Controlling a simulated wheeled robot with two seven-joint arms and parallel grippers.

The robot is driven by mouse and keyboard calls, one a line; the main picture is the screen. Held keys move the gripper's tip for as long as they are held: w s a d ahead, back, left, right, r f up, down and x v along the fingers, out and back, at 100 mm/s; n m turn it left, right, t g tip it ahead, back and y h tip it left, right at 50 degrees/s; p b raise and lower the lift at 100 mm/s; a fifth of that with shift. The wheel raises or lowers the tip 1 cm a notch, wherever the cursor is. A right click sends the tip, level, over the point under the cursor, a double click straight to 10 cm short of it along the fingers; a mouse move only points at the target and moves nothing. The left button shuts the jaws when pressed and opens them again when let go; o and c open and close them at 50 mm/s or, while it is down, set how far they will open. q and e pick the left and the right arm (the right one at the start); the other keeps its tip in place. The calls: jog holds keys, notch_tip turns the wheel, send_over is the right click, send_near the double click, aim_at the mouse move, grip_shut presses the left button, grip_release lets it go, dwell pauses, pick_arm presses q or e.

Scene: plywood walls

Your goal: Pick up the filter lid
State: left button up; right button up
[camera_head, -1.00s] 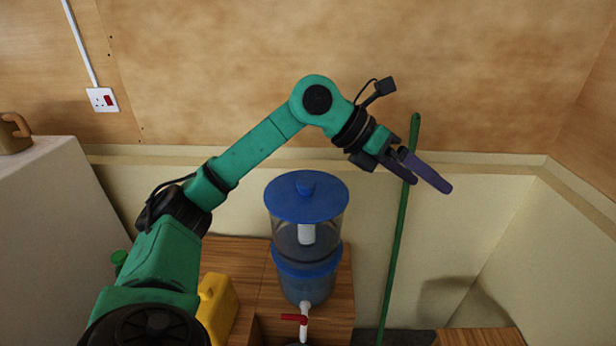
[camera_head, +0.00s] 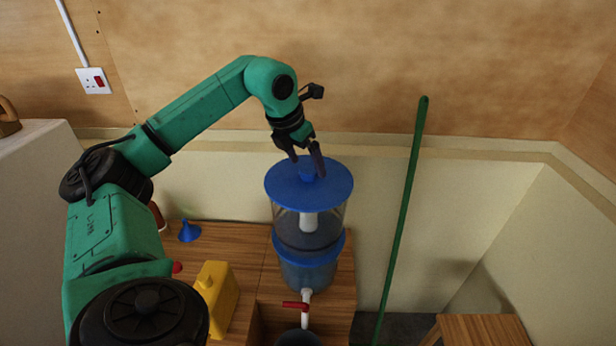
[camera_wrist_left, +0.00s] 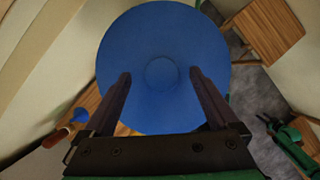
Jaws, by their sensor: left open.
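The filter lid (camera_head: 290,190) is a round blue disc with a small knob (camera_head: 308,172) in its middle. It sits on top of the clear water filter (camera_head: 322,227), which stands on the wooden counter. My left gripper (camera_head: 309,166) is open and points down just above the lid, near the knob. In the left wrist view the lid (camera_wrist_left: 165,40) fills the middle, and the knob (camera_wrist_left: 161,72) lies between and beyond the two spread fingers (camera_wrist_left: 160,76). The fingers hold nothing. I cannot tell the exact gap between fingertips and knob.
A yellow jerrycan (camera_head: 216,297) and a blue funnel (camera_head: 189,231) stand on the counter (camera_head: 250,243) left of the filter. A red-handled tap (camera_head: 297,305) sticks out at the filter's front. A green pole (camera_head: 404,205) leans against the wall at the right.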

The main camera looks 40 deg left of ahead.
pick_arm(q)
jog(key=shift+w+d+f, duration=0.1)
jog(key=shift+w+f, duration=0.25)
jog(key=shift+f, duration=0.25)
jog(key=shift+r, duration=0.1)
grip_shut()
